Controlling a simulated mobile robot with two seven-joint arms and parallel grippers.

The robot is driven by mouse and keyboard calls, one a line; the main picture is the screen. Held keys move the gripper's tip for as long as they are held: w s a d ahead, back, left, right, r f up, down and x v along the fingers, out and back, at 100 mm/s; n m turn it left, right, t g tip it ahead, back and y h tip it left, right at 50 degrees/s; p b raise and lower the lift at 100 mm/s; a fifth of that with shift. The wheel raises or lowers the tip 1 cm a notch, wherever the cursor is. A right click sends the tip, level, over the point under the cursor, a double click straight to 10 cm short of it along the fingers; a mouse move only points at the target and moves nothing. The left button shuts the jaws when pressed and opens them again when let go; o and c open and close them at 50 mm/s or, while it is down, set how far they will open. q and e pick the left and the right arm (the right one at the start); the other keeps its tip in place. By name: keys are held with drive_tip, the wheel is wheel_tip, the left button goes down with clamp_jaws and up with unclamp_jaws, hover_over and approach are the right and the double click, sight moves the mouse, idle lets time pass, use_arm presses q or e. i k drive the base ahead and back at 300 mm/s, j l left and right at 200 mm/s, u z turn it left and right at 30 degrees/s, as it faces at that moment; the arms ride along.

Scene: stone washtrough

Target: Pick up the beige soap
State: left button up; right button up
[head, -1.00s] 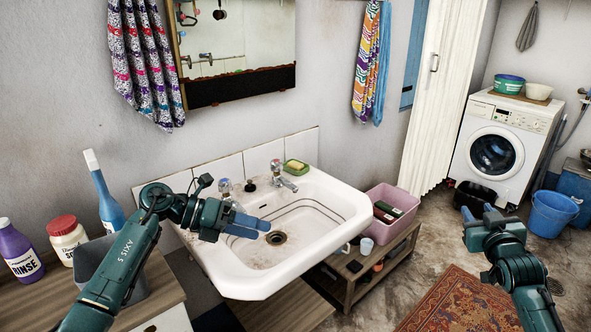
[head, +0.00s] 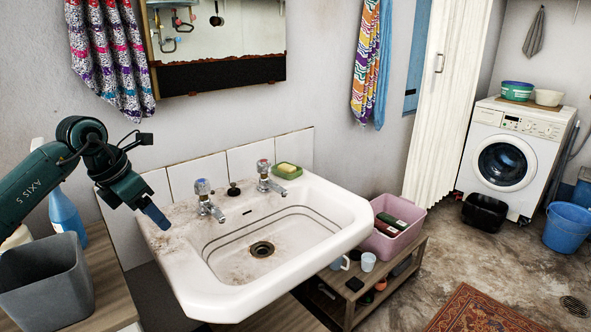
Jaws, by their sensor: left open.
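The beige soap (head: 287,167) sits in a green soap dish (head: 288,174) on the back rim of the white washbasin (head: 355,225), near its right back corner. My left gripper (head: 158,217) is over the left end of the basin, with its blue fingers pointing down and to the right. It is open, with nothing seen between its fingers, and is well apart from the soap. Two taps (head: 207,205) stand between the gripper and the soap. My right gripper is out of the picture.
A grey bin (head: 45,290) and a blue bottle (head: 66,218) stand on the wooden counter at left. A pink crate (head: 395,245) with boxes and a low wooden bench (head: 345,300) are right of the basin. The space above the basin is clear.

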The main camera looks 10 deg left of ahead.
sight(287, 169)
drive_tip(key=i+l, duration=0.2)
drive_tip(key=i, duration=0.2)
drive_tip(key=i+l, duration=0.2)
drive_tip(key=i, duration=0.2)
drive_tip(key=i+l, duration=0.15)
drive_tip(key=i, duration=0.25)
drive_tip(key=i+l, duration=0.2)
drive_tip(key=i, duration=0.2)
